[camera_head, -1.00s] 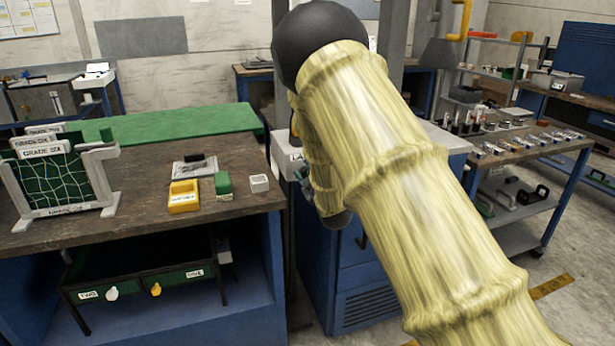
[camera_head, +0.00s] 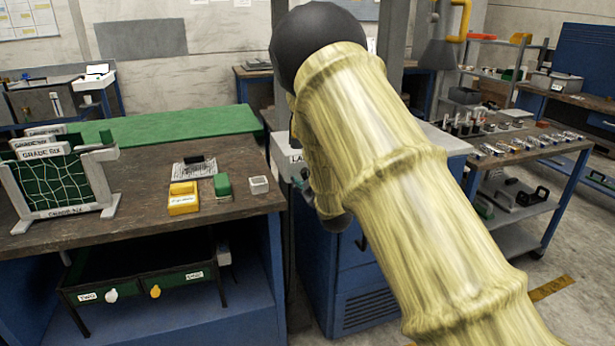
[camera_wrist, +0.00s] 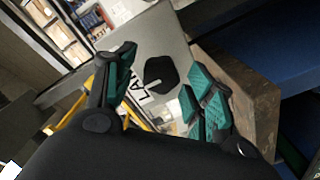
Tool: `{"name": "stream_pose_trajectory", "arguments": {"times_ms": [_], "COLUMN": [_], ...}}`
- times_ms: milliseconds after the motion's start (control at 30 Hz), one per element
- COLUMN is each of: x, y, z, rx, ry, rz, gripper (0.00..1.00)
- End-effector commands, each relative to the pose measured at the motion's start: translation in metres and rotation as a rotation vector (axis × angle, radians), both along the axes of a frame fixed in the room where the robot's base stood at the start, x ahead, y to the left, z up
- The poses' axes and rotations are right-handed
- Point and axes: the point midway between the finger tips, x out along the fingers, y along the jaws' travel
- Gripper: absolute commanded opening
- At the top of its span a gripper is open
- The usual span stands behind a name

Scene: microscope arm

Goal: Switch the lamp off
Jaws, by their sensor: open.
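A black, many-sided knob (camera_wrist: 160,75) sits on a pale grey panel (camera_wrist: 172,38) in the wrist view. Beside it is a label whose visible letters read "LA"; the rest is hidden. My gripper (camera_wrist: 160,66) is open, with its teal-padded fingers on either side of the knob as seen in the wrist view. I cannot tell whether they touch it. In the head view, the same lettering shows on the grey unit (camera_head: 295,157) above a blue cabinet, and my arm hides the knob and most of my gripper. No lit lamp can be made out.
A brown workbench (camera_head: 140,220) at left holds a yellow box (camera_head: 183,198), a green block (camera_head: 222,185) and a white netted rack (camera_head: 62,175). A dark post rises behind my arm. A blue-framed trolley (camera_head: 530,160) with small parts stands at right, with bare floor nearby.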

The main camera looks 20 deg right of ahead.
Motion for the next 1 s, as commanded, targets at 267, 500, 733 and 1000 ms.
{"name": "stream_pose_trajectory", "arguments": {"times_ms": [267, 500, 733, 1000], "x": [-0.04, -0.084, -0.11, -0.117], "y": [-0.002, -0.003, -0.005, -0.005], "z": [0.0, 0.0, -0.001, 0.0], "rx": [0.0, 0.0, 0.0, 0.0], "ry": [0.002, 0.002, 0.003, 0.001], "rz": [-0.001, -0.001, -0.001, -0.001], "gripper": [0.54, 0.54, 0.54, 0.54]}}
